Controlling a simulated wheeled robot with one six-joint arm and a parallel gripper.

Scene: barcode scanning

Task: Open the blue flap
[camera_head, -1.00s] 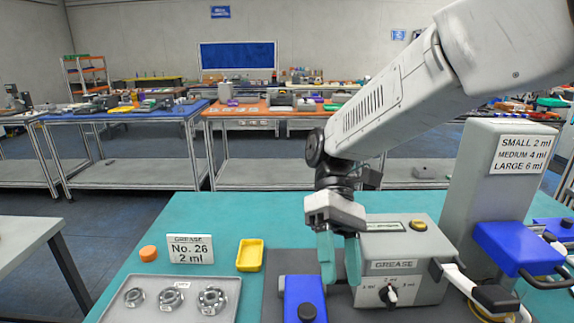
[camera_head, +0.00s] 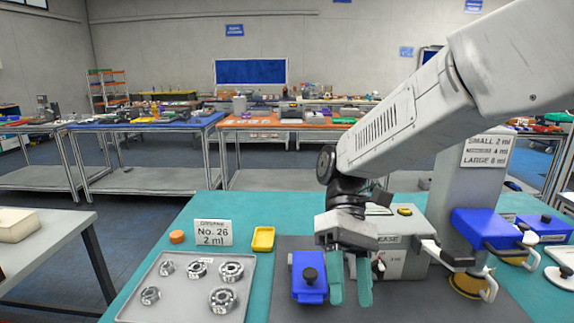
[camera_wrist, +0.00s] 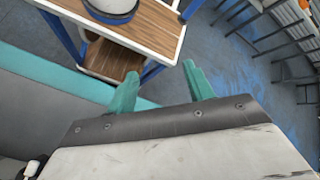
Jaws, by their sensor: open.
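A blue part with a black knob (camera_head: 308,277) lies on the grey mat just left of my gripper. A larger blue part (camera_head: 488,229) sits on the grey dispenser column (camera_head: 470,185) at the right. I cannot tell for sure which blue part is the flap. My gripper (camera_head: 350,286) points down with its teal fingers apart and empty, in front of the grease box (camera_head: 408,262) and partly hiding it. In the wrist view my gripper (camera_wrist: 160,78) is also open, with nothing between the fingers; no blue flap shows there.
A tray (camera_head: 157,303) with several bearings, a sign (camera_head: 213,232), a yellow dish (camera_head: 263,239) and an orange cap (camera_head: 177,237) are on the teal bench to the left. Another blue part (camera_head: 543,228) stands at the far right. The wrist view shows a wooden-topped table (camera_wrist: 148,28) beyond the bench edge.

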